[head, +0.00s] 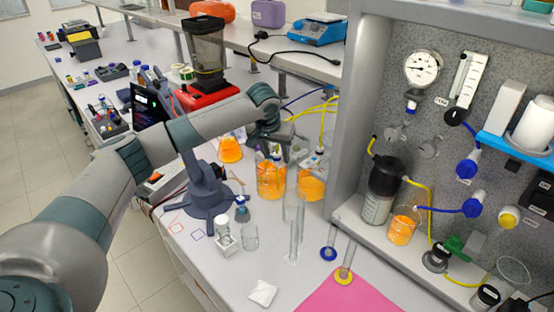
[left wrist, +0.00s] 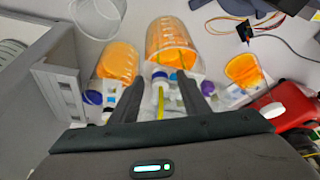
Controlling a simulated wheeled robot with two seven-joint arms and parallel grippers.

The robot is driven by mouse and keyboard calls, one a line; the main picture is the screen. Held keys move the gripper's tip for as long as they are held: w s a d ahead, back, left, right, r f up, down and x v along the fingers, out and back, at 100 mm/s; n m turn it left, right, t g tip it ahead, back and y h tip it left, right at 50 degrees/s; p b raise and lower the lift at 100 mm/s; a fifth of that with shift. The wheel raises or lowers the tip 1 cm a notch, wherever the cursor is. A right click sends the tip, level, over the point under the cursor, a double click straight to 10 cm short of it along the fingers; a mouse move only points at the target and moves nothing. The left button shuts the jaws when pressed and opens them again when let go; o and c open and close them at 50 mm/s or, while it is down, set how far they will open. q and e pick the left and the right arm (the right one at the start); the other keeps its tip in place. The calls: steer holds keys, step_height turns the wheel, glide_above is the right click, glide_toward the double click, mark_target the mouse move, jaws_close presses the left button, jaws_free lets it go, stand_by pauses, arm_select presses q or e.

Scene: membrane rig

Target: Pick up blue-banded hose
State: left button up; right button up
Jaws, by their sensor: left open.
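My left gripper (head: 272,148) is over the crowded back of the bench, beside the orange-filled beakers. In the left wrist view the gripper (left wrist: 159,84) is open. A thin yellow length (left wrist: 160,105) and a white piece with a blue end (left wrist: 159,77) show between its fingers, with no visible grip on them. I cannot tell whether these belong to the blue-banded hose. Yellow hoses (head: 322,107) curve behind the gripper in the head view, and a dark blue one (head: 303,97) runs near them. No blue band is clear on them.
Orange-filled beakers (head: 270,181) stand just below the gripper, near tall clear cylinders (head: 296,228). A grey panel housing (head: 351,110) rises to the right. A red-based device (head: 207,95) stands behind the arm. A pink mat (head: 345,297) lies at the front.

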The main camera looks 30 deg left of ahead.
arm_select(q)
steer(key=shift+c, duration=0.7)
jaws_close()
steer(key=shift+r, duration=0.1)
steer(key=shift+r+b, duration=0.5)
steer(key=shift+r, duration=0.3)
step_height(320, 180, up, 16)
steer(key=b, duration=0.5)
steer(key=shift+r, duration=0.15)
